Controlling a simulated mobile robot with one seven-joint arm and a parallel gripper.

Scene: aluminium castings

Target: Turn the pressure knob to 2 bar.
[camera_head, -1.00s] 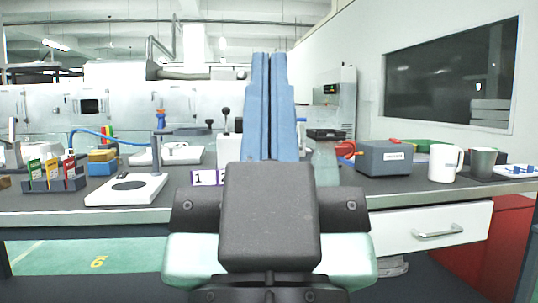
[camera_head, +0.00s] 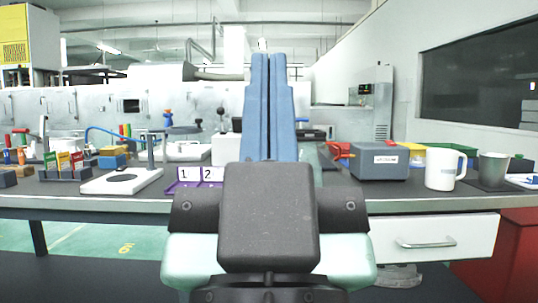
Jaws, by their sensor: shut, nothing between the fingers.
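My gripper (camera_head: 273,58) points forward over the bench, its two long blue fingers side by side and shut with nothing between them. It is in the middle of the head view and hides part of the bench behind it. No pressure knob or bar scale can be clearly made out. A small blue-topped fitting (camera_head: 168,119) stands at the back left of my fingers. A blue hose (camera_head: 103,131) runs nearby. I cannot tell whether this fitting is the knob. My gripper appears apart from it.
On the bench (camera_head: 420,199), a white stand (camera_head: 122,181) and a purple tray with cards 1 and 2 (camera_head: 187,186) are left. A grey box (camera_head: 380,168), white mug (camera_head: 441,170) and grey cup (camera_head: 492,168) are right. A drawer (camera_head: 448,232) fronts the bench.

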